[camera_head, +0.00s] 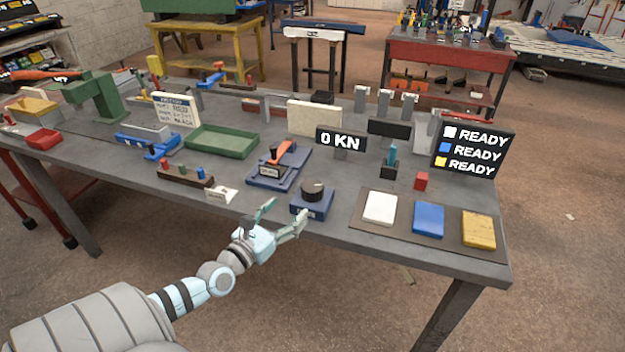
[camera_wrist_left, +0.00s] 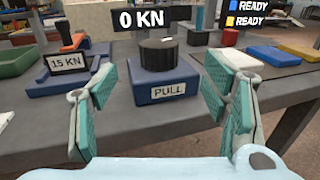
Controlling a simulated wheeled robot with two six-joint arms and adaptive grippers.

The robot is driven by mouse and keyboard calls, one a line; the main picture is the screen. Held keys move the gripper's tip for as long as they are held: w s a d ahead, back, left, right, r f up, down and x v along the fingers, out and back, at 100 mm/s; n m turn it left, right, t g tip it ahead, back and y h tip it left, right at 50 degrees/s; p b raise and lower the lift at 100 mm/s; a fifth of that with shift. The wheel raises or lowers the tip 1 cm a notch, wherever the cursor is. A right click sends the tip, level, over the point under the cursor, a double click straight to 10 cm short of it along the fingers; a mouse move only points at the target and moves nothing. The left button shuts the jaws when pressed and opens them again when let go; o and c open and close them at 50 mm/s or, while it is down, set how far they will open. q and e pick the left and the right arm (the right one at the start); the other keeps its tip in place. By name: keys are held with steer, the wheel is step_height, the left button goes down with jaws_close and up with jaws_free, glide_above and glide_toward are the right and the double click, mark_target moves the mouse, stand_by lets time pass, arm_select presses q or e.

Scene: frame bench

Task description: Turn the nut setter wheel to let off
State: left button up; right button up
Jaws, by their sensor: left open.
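The nut setter wheel, a black round knob (camera_head: 313,188), sits on a blue box (camera_head: 311,208) near the front edge of the bench. In the left wrist view the knob (camera_wrist_left: 157,57) stands upright on the blue box (camera_wrist_left: 150,96), whose front label reads PULL. My left gripper (camera_head: 284,214) is open and empty just in front of the box. In the left wrist view its fingers (camera_wrist_left: 160,84) stand wide apart, one on either side of the box, apart from the knob. My right gripper is not in view.
A display (camera_head: 341,140) behind the knob reads 0 KN. White, blue and yellow pads (camera_head: 428,219) lie on the right, below a READY panel (camera_head: 472,150).

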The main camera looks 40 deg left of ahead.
mark_target(306, 193)
arm_select(q)
steer(key=w+b, duration=0.1)
steer(key=w, duration=0.2)
steer(key=w+b, duration=0.1)
steer(key=w, duration=0.3)
steer(key=w+b, duration=0.2)
steer(key=w, duration=0.2)
steer(key=shift+w+a+f, duration=0.2)
steer(key=shift+a+f, duration=0.15)
steer(key=shift+a, duration=0.05)
steer(key=shift+w+r, duration=0.15)
steer(key=shift+w, duration=0.1)
